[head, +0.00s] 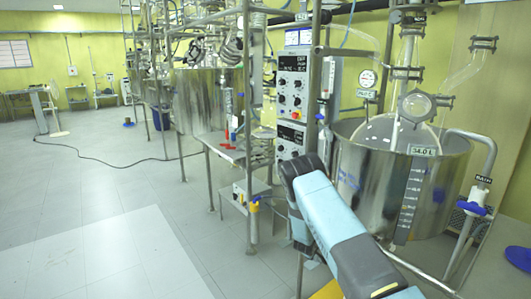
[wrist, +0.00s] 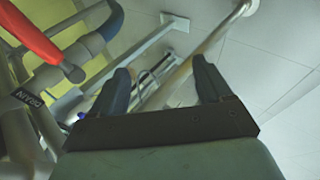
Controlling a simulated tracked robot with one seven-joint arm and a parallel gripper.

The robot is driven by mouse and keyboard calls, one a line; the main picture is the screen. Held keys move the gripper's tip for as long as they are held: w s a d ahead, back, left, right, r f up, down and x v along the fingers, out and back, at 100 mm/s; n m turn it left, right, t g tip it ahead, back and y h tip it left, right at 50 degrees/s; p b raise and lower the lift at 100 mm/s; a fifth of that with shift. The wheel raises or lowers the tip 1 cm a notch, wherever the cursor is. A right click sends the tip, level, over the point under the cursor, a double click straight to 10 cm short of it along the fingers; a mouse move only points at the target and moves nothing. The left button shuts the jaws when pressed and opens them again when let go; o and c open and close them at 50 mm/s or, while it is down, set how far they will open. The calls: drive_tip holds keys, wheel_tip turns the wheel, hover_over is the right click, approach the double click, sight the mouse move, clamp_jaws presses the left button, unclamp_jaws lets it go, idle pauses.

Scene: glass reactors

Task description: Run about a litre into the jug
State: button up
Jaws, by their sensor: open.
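My gripper (wrist: 163,76) shows in the wrist view with its two dark fingers apart and nothing between them. A red lever handle (wrist: 40,35) is to its upper left, apart from the fingers. A label reading DRAIN (wrist: 27,98), upside down, sits on the grey pipework near the lever. In the head view the glass reactor (head: 400,125) stands in a large steel bath (head: 355,180), with a 34.0 L readout (head: 423,151) on its front. My arm reaches in front of the bath and hides part of it; the gripper cannot be made out there. I cannot make out a jug in either view.
A blue-handled valve (head: 472,208) labelled BATH is on the pipe right of the bath. Control boxes (head: 292,80) stand on a steel frame left of it. Metal legs and pipes (wrist: 185,65) run close beyond the fingers. The floor (head: 90,200) at left is largely clear.

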drive_tip(key=s+a+r+m+g+y, duration=0.1)
drive_tip(key=s+a+r+y, duration=0.1)
drive_tip(key=a+r, duration=0.55)
drive_tip(key=s+r+m+y, duration=0.1)
drive_tip(key=s+r, duration=0.3)
drive_tip(key=r, duration=0.9)
drive_tip(key=s+r+m+y, duration=0.2)
drive_tip(key=s+r, duration=0.3)
drive_tip(key=r, duration=0.7)
drive_tip(key=s+r+m+y, duration=0.1)
drive_tip(key=s+r, duration=0.3)
drive_tip(key=r, duration=0.9)
drive_tip(key=s+d+r+m, duration=0.1)
drive_tip(key=s+d+r, duration=0.1)
drive_tip(key=s+r, duration=0.6)
drive_tip(key=s+d+r, duration=0.1)
drive_tip(key=s+r, duration=0.4)
drive_tip(key=s, duration=0.5)
drive_tip(key=s+d+r+m, duration=0.1)
drive_tip(key=s, duration=1)
drive_tip(key=s+d+r+m+g+h, duration=0.1)
drive_tip(key=s+d+m, duration=0.1)
drive_tip(key=s, duration=0.9)
drive_tip(key=shift+d, duration=0.3)
drive_tip(key=shift+r, duration=0.1)
